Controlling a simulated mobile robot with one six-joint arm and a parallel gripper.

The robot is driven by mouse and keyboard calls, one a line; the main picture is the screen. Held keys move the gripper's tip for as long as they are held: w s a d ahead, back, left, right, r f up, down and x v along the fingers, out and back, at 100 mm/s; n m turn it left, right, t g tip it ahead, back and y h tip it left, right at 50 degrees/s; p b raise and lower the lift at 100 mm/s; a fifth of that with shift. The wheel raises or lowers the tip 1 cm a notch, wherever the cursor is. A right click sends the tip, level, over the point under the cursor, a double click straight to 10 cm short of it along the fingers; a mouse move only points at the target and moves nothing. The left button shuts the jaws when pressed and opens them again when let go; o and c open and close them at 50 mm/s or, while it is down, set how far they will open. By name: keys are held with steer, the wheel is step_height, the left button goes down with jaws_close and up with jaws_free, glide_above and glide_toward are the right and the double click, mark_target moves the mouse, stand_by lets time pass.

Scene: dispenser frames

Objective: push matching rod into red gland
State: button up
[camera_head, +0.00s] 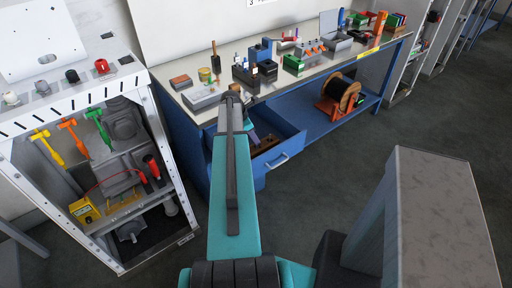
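A red gland (101,66) sits at the right end of a row on the sloped white top of the cabinet at the left. My gripper (236,94) is at the front edge of the workbench, at the far end of my teal arm, well to the right of the red gland. It is small and partly hidden by my arm, so I cannot tell its opening or whether it holds anything. I cannot make out a matching rod.
The workbench (207,115) holds many tools and boxes. Its blue drawer (281,158) stands open below my gripper. Yellow, orange and green tools (97,126) hang in the cabinet. A black cable reel (341,92) is on the lower shelf. A grey block (430,215) stands right; floor between is clear.

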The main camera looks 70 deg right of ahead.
steer(key=shift+x, duration=1.2)
steer(key=shift+c, duration=0.4)
jaws_close()
